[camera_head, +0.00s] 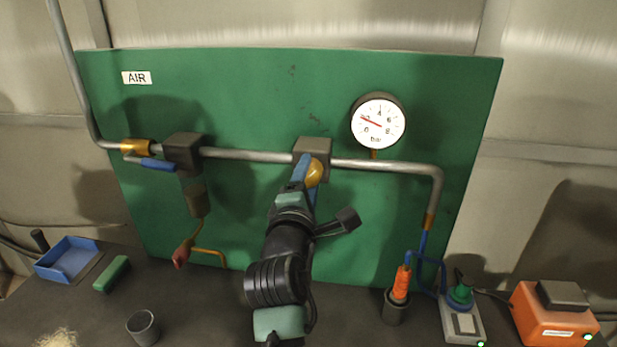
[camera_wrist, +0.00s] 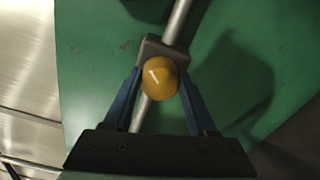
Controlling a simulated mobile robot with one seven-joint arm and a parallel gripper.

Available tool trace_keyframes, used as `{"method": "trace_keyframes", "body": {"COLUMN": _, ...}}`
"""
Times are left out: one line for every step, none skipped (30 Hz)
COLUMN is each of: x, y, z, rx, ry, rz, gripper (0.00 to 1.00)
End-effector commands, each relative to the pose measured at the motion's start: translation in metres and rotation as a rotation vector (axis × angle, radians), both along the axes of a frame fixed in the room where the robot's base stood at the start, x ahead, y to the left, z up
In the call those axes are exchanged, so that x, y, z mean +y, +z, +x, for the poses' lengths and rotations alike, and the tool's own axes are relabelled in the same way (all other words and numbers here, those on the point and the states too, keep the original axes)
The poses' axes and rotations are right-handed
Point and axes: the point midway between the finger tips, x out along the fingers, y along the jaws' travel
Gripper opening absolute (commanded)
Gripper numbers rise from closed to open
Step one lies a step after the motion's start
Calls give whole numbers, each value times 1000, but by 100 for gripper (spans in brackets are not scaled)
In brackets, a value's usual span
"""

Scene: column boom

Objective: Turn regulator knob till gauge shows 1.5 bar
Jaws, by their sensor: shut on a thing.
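The regulator knob (camera_wrist: 159,80) is a round yellow knob with a white mark on its face, in front of a grey regulator block (camera_head: 312,147) on the pipe. My gripper (camera_wrist: 160,92) has its blue fingers on either side of the knob and is shut on it. In the head view the knob (camera_head: 315,172) shows partly behind my gripper (camera_head: 307,170). The pressure gauge (camera_head: 378,122) is a white dial marked 0 to 8 bar, right of the regulator. Its red needle points left and slightly up, near the 2 mark; the exact value cannot be read.
A grey pipe (camera_head: 250,155) runs across the green panel (camera_head: 240,100). A blue-handled valve (camera_head: 157,164) and dark filter block (camera_head: 184,153) are at left. Below stand a grey cup (camera_head: 143,326), blue tray (camera_head: 70,260), orange-topped tool (camera_head: 401,285) and orange box (camera_head: 552,318).

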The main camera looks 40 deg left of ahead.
Motion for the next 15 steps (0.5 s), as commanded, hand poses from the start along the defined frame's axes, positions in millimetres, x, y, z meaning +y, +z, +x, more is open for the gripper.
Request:
{"method": "trace_keyframes", "body": {"x": 0, "y": -1, "z": 0, "rx": 1, "ry": 1, "rz": -1, "gripper": 2}}
{"method": "trace_keyframes", "body": {"x": 0, "y": -1, "z": 0, "rx": 1, "ry": 1, "rz": -1, "gripper": 2}}
{"method": "trace_keyframes", "body": {"x": 0, "y": -1, "z": 0, "rx": 1, "ry": 1, "rz": -1, "gripper": 2}}
{"method": "trace_keyframes", "body": {"x": 0, "y": -1, "z": 0, "rx": 1, "ry": 1, "rz": -1, "gripper": 2}}
{"method": "trace_keyframes", "body": {"x": 0, "y": -1, "z": 0, "rx": 1, "ry": 1, "rz": -1, "gripper": 2}}
{"method": "trace_keyframes", "body": {"x": 0, "y": -1, "z": 0, "rx": 1, "ry": 1, "rz": -1, "gripper": 2}}
{"method": "trace_keyframes", "body": {"x": 0, "y": -1, "z": 0, "rx": 1, "ry": 1, "rz": -1, "gripper": 2}}
{"method": "trace_keyframes", "body": {"x": 0, "y": -1, "z": 0, "rx": 1, "ry": 1, "rz": -1, "gripper": 2}}
{"method": "trace_keyframes", "body": {"x": 0, "y": -1, "z": 0, "rx": 2, "ry": 1, "rz": 0, "gripper": 61}}
{"method": "trace_keyframes", "body": {"x": 0, "y": -1, "z": 0, "rx": 2, "ry": 1, "rz": 0, "gripper": 67}}
{"method": "trace_keyframes", "body": {"x": 0, "y": -1, "z": 0, "rx": 2, "ry": 1, "rz": 0, "gripper": 72}}
{"method": "trace_keyframes", "body": {"x": 0, "y": -1, "z": 0, "rx": 2, "ry": 1, "rz": 0, "gripper": 79}}
{"method": "trace_keyframes", "body": {"x": 0, "y": -1, "z": 0, "rx": 2, "ry": 1, "rz": 0, "gripper": 85}}
{"method": "trace_keyframes", "body": {"x": 0, "y": 0, "z": 0, "rx": 2, "ry": 1, "rz": 0, "gripper": 88}}
{"method": "trace_keyframes", "body": {"x": 0, "y": 0, "z": 0, "rx": 2, "ry": 1, "rz": 0, "gripper": 88}}
